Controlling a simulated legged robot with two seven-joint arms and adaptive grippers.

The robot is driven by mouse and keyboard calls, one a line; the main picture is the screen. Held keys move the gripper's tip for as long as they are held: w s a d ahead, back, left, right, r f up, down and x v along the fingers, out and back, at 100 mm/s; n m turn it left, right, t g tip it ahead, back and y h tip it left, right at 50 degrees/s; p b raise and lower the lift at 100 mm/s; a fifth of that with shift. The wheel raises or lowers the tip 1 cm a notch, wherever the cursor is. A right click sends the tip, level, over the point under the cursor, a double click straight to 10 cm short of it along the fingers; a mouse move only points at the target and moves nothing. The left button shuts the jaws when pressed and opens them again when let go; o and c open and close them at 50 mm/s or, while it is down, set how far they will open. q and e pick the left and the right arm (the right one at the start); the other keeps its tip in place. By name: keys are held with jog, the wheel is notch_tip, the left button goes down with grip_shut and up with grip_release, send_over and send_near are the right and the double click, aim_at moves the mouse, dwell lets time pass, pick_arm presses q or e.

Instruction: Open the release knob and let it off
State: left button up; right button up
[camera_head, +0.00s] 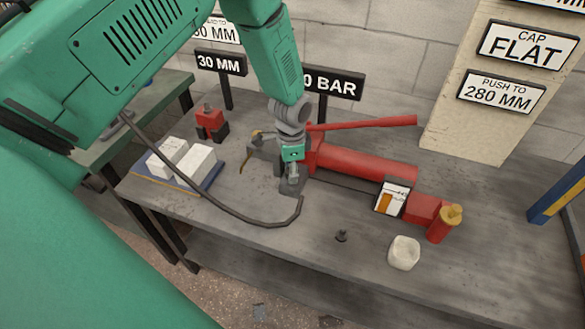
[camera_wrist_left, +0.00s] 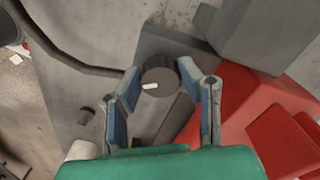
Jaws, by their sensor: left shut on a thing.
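The release knob (camera_wrist_left: 159,81) is a dark round knob with a ribbed edge and a white mark on its face. It sits between the two fingertips of my left gripper (camera_wrist_left: 160,85) in the left wrist view. My left gripper is shut on it, one finger on each side. In the head view my left gripper (camera_head: 291,180) reaches down to the left end of the red pump (camera_head: 365,165) and hides the knob. The pump's long red handle (camera_head: 370,123) lies above its cylinder. My right gripper is in neither view.
Left on the bench (camera_head: 270,235) are white blocks (camera_head: 185,158) on a blue board and a small red-black object (camera_head: 210,122). In front are a small dark piece (camera_head: 341,236) and a white cup-like object (camera_head: 404,252). A dark hose (camera_head: 250,220) loops left of the gripper.

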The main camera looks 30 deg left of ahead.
pick_arm(q)
jog(key=n, duration=0.4)
jog(key=shift+n+p, duration=0.3)
jog(key=shift+p, duration=0.05)
jog(key=shift+s+n, duration=0.1)
jog(key=shift+n, duration=2.2)
jog(key=o, duration=1.1)
